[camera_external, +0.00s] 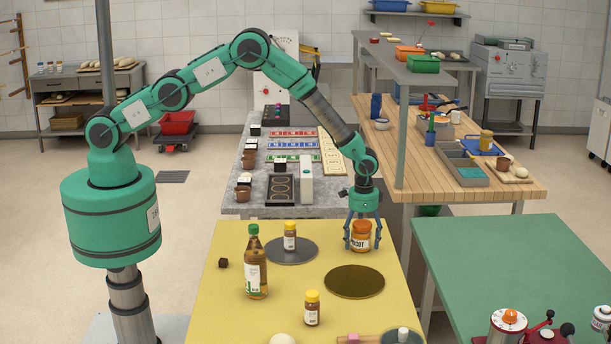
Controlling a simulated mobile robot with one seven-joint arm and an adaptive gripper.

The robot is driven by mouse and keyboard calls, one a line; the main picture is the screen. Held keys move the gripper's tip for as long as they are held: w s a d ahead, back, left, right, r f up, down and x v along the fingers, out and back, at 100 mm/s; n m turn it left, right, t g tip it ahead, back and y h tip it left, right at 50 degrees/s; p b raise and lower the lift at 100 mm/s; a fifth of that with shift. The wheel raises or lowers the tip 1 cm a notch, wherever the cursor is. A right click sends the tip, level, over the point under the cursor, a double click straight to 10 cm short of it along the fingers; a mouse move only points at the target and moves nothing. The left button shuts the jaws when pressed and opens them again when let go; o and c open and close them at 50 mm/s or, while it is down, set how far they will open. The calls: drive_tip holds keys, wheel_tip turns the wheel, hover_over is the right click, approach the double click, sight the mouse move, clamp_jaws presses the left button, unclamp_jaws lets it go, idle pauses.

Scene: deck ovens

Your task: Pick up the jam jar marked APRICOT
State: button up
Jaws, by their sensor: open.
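The jam jar (360,242) has an orange lid and a pale label on which the letters "RICOT" or similar show. It stands upright on the yellow table (215,290) near its far right corner. My gripper (362,238) points straight down over the jar, with one finger on its left and one on its right. The fingers are open around the jar; whether they touch it I cannot tell.
A bottle with a green cap (255,265) stands left of the jar. Small yellow-capped jars (312,308) stand nearby, one on a grey disc (305,255). A dark golden disc (354,282) lies just in front of the jar. A green table (500,260) is at right.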

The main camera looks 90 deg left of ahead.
sight(363, 223)
idle(0.5)
drive_tip(key=c, duration=1.7)
drive_tip(key=shift+r, duration=0.1)
drive_tip(key=shift+w+r, duration=0.1)
drive_tip(key=shift+r, duration=4.9)
